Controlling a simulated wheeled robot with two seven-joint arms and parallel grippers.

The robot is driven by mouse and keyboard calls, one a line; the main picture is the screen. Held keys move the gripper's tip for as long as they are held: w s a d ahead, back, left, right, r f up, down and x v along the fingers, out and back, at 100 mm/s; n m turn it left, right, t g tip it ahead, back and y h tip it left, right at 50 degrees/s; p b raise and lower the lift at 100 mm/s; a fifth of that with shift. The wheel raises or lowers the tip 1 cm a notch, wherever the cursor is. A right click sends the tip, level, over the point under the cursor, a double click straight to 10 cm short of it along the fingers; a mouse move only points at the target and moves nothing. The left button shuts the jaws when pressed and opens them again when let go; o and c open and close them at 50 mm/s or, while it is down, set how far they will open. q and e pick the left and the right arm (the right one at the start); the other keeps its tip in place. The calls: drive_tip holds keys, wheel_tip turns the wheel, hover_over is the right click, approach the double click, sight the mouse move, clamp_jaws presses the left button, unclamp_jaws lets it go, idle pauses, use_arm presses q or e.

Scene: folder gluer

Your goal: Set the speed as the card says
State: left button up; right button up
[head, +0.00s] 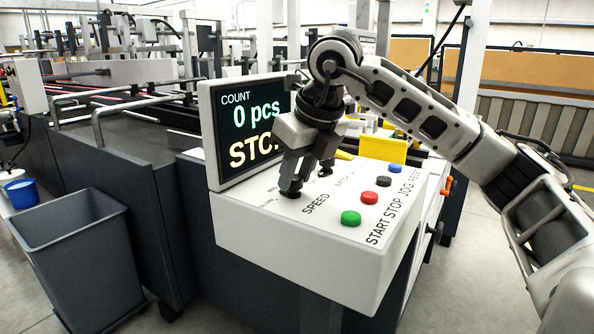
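The control panel (290,231) is a white console with a sloped top. My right gripper (291,187) reaches down over it from the upper right. Its fingertips are at a small dark knob (290,194) beside the SPEED label (316,203); they look close around it, but the grip is partly hidden. Another dark knob (325,174) sits behind the gripper. The display (245,130) reads COUNT, 0 pcs, and a word starting "STO", partly hidden by my gripper. No card can be made out. My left gripper is not in view.
Green (350,218), red (369,197), black (383,181) and blue (393,169) buttons line the panel's right side, labelled START, STOP, JOG, FEED. A yellow block (383,149) stands behind. A grey bin (78,262) and blue bucket (21,192) stand at left.

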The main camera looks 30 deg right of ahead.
drive_tip(key=shift+n, duration=0.4)
drive_tip(key=n, duration=0.1)
drive_tip(key=n+y+p, duration=0.1)
drive_tip(key=shift+d+r+n+g+p, duration=0.1)
drive_tip(key=shift+d+n+g+p, duration=0.1)
drive_tip(key=shift+n+g+p, duration=0.15)
drive_tip(key=n+y+p, duration=0.1)
drive_tip(key=n, duration=0.2)
drive_tip(key=shift+w, duration=0.1)
drive_tip(key=n+p, duration=0.1)
drive_tip(key=n, duration=0.1)
drive_tip(key=n+g+y+p, duration=0.1)
drive_tip(key=n+p, duration=0.1)
drive_tip(key=shift+w+d+g, duration=0.1)
drive_tip(key=shift+d+g, duration=0.05)
drive_tip(key=shift+g, duration=0.1)
drive_tip(key=shift+n+y+p, duration=0.3)
drive_tip(key=shift+n, duration=0.15)
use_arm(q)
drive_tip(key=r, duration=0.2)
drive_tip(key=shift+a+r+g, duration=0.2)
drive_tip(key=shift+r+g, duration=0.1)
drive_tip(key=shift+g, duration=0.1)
use_arm(e)
drive_tip(key=shift+n+g, duration=0.3)
drive_tip(key=o, duration=1)
drive_tip(key=shift+c, duration=0.2)
